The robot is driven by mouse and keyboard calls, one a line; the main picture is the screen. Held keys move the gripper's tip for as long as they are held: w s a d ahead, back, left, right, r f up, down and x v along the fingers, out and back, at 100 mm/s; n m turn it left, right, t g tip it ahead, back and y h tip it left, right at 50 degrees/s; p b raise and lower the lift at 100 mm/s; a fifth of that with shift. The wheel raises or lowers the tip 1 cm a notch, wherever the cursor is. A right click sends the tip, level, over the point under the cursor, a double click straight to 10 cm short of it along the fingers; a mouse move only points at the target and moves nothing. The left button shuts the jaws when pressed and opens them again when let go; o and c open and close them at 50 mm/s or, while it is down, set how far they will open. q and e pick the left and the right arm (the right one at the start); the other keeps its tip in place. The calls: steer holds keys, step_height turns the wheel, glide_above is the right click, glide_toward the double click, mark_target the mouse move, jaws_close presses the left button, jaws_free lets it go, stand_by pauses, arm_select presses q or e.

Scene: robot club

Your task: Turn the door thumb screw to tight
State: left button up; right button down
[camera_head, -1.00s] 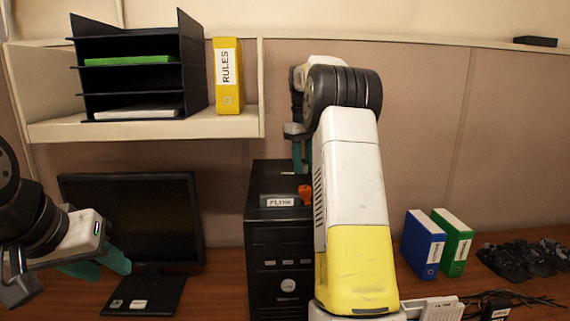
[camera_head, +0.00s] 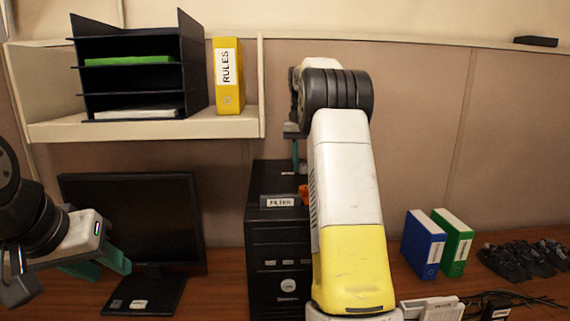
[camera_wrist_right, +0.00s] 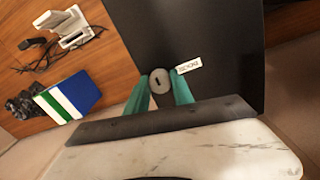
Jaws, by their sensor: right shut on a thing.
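The door thumb screw (camera_wrist_right: 159,82) is a round grey knob with a short dark slot, on top of the black computer tower (camera_head: 262,233). A white DOOR label (camera_wrist_right: 188,65), seen upside down, lies beside it. In the right wrist view, the green fingers of my right gripper (camera_wrist_right: 160,86) are shut on the screw from both sides. In the head view, my arm hides the screw and most of this gripper; a green finger shows above the tower's top. My left gripper (camera_head: 113,268) is empty and open in front of the monitor.
The monitor (camera_head: 130,215) stands left of the tower. A FILTER label (camera_head: 280,201) and an orange part (camera_head: 304,194) are at the tower's upper front. A shelf (camera_head: 150,128) hangs above. Blue (camera_head: 422,245) and green (camera_head: 455,243) binders stand right.

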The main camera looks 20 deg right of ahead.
mark_target(302, 164)
steer(key=shift+m, duration=0.3)
steer(key=c, duration=1.1)
jaws_free()
step_height(302, 164, up, 7)
steer(key=shift+w+r, duration=0.15)
steer(key=shift+r, duration=0.3)
steer(key=shift+a, duration=0.1)
